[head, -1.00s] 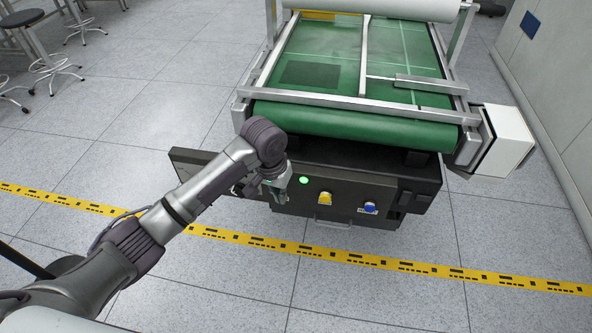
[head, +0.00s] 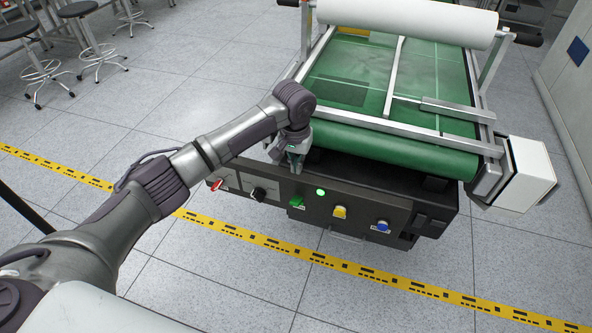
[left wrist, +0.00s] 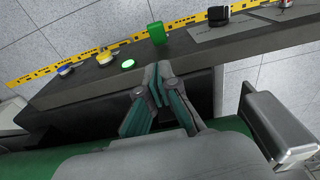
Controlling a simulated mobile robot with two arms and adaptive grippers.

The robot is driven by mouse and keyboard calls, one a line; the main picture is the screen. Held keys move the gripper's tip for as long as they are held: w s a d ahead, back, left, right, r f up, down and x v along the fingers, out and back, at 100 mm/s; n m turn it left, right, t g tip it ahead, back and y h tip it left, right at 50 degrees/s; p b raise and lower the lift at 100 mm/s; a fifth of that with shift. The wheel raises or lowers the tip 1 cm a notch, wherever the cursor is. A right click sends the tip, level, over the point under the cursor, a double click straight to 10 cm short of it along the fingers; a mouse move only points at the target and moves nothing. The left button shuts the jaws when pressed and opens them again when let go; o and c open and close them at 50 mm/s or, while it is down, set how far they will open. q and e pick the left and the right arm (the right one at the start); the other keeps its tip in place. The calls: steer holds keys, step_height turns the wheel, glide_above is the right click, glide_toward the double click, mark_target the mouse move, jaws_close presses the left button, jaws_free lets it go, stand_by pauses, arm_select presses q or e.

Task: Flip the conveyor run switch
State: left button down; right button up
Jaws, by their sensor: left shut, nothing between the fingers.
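The dark control panel (head: 415,213) under the conveyor's front end carries a row of controls. A green switch (head: 297,201) sits left of a lit green lamp (head: 320,191); its label is too small to read. My left gripper (head: 296,168) is shut and empty, above and behind the green switch, apart from it. In the left wrist view the closed fingertips (left wrist: 158,70) point toward the panel's top edge, with the green switch (left wrist: 157,33) beyond them and the lamp (left wrist: 127,64) beside it. My right gripper is not in view.
The panel also has a red control (head: 216,185), a black knob (head: 258,194), a yellow button (head: 340,212) and a blue button (head: 383,226). The green conveyor belt (head: 400,148) and its metal frame lie behind. Yellow floor tape (head: 260,240) crosses clear floor in front.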

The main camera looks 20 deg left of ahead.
arm_select(q)
glide_above(295, 201)
steer(key=w, duration=0.2)
step_height(295, 201, down, 8)
steer(key=shift+s+r+b, duration=0.15)
steer(key=shift+b, duration=0.15)
steer(key=shift+s+f, duration=0.3)
steer(key=shift+f, duration=0.25)
steer(key=shift+s+f, duration=0.25)
steer(key=shift+f, duration=0.3)
steer(key=shift+s+f, duration=0.35)
steer(key=shift+f, duration=0.35)
steer(key=shift+p, duration=0.35)
